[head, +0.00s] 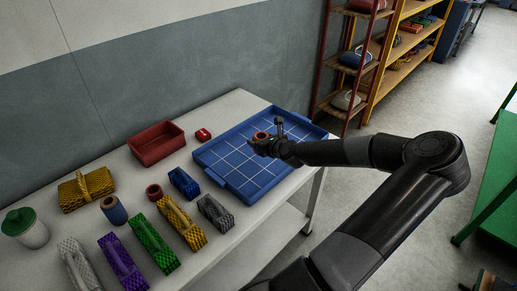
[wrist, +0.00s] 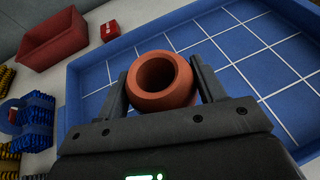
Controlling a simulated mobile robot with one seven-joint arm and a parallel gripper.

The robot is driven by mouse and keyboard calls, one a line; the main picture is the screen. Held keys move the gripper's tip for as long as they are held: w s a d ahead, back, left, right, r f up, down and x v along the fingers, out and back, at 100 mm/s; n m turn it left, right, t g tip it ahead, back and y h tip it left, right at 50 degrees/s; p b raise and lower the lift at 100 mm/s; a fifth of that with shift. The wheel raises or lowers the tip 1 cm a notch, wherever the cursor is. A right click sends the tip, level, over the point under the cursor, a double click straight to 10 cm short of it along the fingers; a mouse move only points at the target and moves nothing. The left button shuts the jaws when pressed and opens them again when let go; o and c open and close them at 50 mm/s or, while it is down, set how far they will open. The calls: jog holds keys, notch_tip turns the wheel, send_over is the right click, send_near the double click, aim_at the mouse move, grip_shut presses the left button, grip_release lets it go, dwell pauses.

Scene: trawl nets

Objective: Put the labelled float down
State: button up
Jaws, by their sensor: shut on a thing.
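My gripper (head: 266,142) is over the blue tray with a white grid (head: 236,180). It is shut on an orange-red, ring-shaped float (wrist: 140,97), which has a round hole through it. In the wrist view the float sits between the two fingers of my gripper (wrist: 161,78), hole towards the camera. In the head view only a small part of the float (head: 261,134) shows at the gripper. No label shows on its visible side. I cannot tell whether it touches the tray floor.
Left of the tray stand a red bin (head: 157,151), a small red block (head: 203,134) and a dark red ring (head: 154,191). The tray's visible squares are empty.

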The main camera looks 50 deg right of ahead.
jog(key=shift+w+a+f, duration=0.2)
jog(key=shift+w+f, duration=0.15)
jog(key=shift+w, duration=0.15)
jog(key=shift+f, duration=2)
jog(key=o, duration=1)
jog(key=shift+f, duration=0.1)
jog(key=v, duration=1.2)
